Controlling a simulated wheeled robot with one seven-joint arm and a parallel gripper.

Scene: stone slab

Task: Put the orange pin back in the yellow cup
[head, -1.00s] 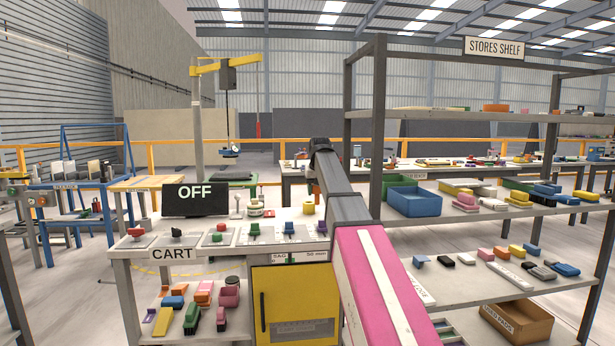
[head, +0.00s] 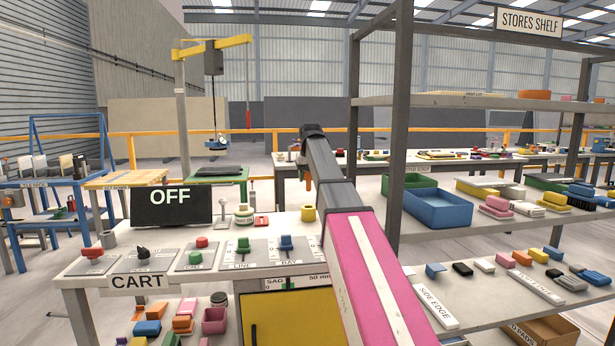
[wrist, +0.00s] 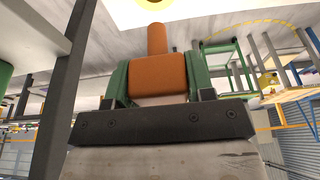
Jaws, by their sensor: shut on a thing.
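The yellow cup (head: 308,213) stands upright on the cart top, near its back edge, just left of my arm in the head view. My gripper (wrist: 156,72) has green fingers and is shut on the orange pin (wrist: 157,78), gripping its block-shaped part. The pin's round shank points away from the fingers, toward a pale surface with a yellow patch at the top edge of the wrist view. In the head view a bit of the pin (head: 308,182) shows beside my arm, above and apart from the cup. My arm hides most of the gripper there.
The cart (head: 140,281) carries a row of coloured knobs, a black OFF sign (head: 171,205) and a green-and-white round item (head: 243,214). The stores shelf (head: 460,100) with its grey post stands close on the right, holding a blue bin (head: 437,208).

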